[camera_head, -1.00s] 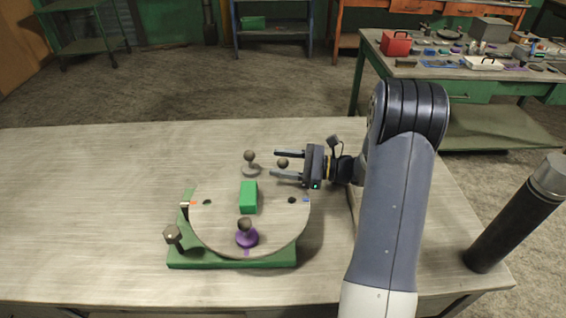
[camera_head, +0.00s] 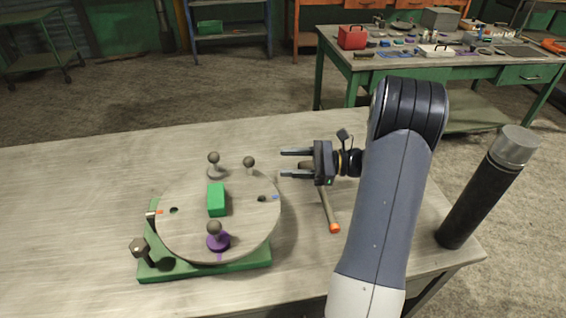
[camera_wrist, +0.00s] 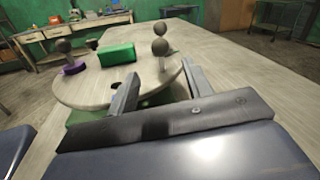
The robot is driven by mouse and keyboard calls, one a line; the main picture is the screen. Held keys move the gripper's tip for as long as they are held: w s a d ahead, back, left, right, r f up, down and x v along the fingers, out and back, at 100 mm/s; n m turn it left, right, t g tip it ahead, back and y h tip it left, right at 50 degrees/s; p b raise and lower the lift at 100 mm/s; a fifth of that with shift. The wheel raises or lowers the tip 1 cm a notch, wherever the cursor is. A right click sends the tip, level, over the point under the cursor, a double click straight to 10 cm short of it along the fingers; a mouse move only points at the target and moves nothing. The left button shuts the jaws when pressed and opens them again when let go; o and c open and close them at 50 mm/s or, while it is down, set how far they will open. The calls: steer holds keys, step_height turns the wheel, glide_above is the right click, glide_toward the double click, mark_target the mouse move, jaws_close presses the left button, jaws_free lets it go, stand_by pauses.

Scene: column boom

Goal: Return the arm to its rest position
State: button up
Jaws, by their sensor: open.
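My gripper (camera_head: 296,166) is open and empty, held above the table to the right of the round turntable (camera_head: 180,238); its two fingers point left toward it. In the wrist view the fingers (camera_wrist: 160,92) are spread, with nothing between them but the disc beyond. The disc sits on a green base (camera_head: 225,264). On it are a green block (camera_head: 216,200), a purple-based knob (camera_head: 217,238) and grey ball-topped knobs (camera_head: 214,164) at the back. My arm rises at the right of the head view.
A stick with an orange end (camera_head: 332,215) lies on the table (camera_head: 80,190) below my gripper. A black cylinder with a grey top (camera_head: 475,205) stands at the right edge. A dark-headed bolt (camera_head: 141,250) is at the base's left. A cluttered bench (camera_head: 480,64) stands behind.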

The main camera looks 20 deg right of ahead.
mark_target(252, 164)
steer(key=p+x, duration=0.2)
steer(key=x, duration=0.8)
steer(key=shift+a+r, duration=0.1)
steer(key=shift+a, duration=0.3)
steer(key=shift+s+d+m+t+h, duration=0.25)
steer(key=shift+s+m+t+h, duration=0.2)
steer(key=shift+t, duration=0.25)
steer(key=shift+w, duration=0.1)
